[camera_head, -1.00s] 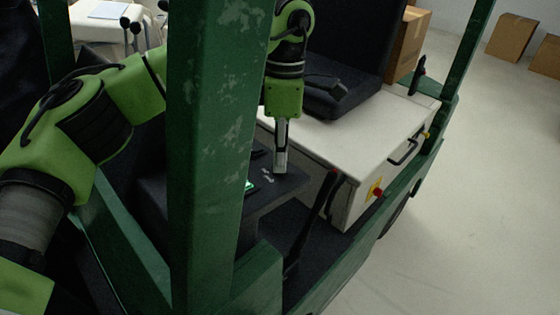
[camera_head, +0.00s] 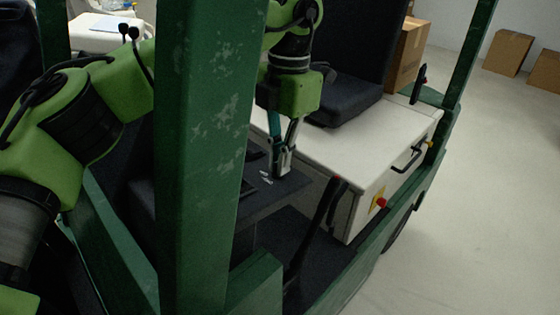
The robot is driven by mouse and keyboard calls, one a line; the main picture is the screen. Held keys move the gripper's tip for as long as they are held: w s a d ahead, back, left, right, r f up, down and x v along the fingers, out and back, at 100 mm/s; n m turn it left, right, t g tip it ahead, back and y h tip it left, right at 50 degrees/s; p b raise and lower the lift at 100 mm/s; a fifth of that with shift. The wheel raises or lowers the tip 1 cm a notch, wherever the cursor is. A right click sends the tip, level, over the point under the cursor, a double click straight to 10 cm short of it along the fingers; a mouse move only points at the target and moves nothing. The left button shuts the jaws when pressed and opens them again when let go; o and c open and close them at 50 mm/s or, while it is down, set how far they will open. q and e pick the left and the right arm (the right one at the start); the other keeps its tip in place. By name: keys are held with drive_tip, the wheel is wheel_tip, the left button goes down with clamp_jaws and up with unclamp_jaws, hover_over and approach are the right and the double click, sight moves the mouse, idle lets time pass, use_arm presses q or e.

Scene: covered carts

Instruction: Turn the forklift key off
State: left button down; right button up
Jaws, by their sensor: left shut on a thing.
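The forklift (camera_head: 200,160) fills the middle of the view, with its dark dash panel (camera_head: 262,200) behind the green front post. My left gripper (camera_head: 281,170) points down at the panel, between the post and the white seat box. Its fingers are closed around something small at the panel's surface. The key itself is hidden between the fingertips, so I cannot tell how far it is turned. Small pale markings show on the panel beside the fingertips. My right gripper is not in view.
The green post hides part of my left arm. A black seat (camera_head: 345,85) rests on the white seat box (camera_head: 370,140), which carries a red button (camera_head: 381,202). A black lever (camera_head: 325,215) stands right of the panel. Cardboard boxes (camera_head: 507,52) stand at the back right.

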use_arm(q)
drive_tip(key=shift+n, duration=0.3)
drive_tip(key=c, duration=2.2)
unclamp_jaws()
drive_tip(key=shift+c, duration=0.2)
drive_tip(key=shift+r, duration=0.1)
wheel_tip(320, 180, up, 12)
drive_tip(key=shift+w+d, duration=0.45)
